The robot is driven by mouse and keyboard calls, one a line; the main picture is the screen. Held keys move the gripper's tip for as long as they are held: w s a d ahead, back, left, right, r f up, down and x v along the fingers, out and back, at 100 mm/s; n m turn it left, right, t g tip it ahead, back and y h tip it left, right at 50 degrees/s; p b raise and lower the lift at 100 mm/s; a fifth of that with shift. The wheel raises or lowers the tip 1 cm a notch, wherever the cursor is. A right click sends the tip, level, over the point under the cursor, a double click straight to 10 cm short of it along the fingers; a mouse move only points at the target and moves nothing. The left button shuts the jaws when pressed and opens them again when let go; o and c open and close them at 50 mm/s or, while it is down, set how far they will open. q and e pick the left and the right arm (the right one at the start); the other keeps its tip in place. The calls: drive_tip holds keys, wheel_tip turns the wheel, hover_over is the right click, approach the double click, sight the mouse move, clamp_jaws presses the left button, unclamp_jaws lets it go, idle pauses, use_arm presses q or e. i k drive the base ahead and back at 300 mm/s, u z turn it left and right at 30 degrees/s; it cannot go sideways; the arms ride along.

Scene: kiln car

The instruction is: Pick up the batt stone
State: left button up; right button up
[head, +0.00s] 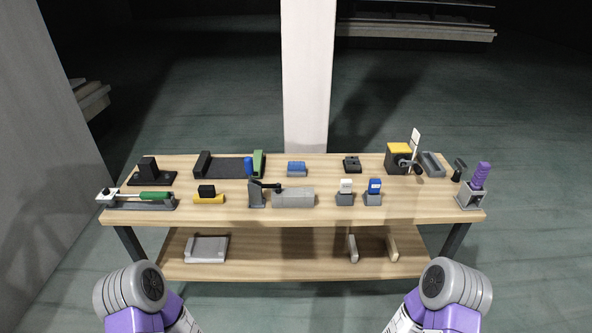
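I cannot tell for sure which object is the batt stone. A flat light-grey slab (207,249) lies on the lower shelf at the left, apart from other things. A longer grey block (293,198) sits at the middle front of the tabletop, next to a dark clamp-like tool with a blue top (251,185). Parts of my two arms show at the bottom left and bottom right, but neither gripper is in the picture.
The wooden tabletop (330,215) carries several small tools and fixtures. A green-handled tool (155,195) lies at the left; a purple-handled one (480,177) stands at the right. Two upright pieces (352,247) (391,246) stand on the lower shelf (290,261). A pale post (306,80) rises behind.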

sight(294, 169)
drive_tip(key=z, duration=1.25)
drive_tip(key=i, duration=0.95)
drive_tip(key=u, duration=1.5)
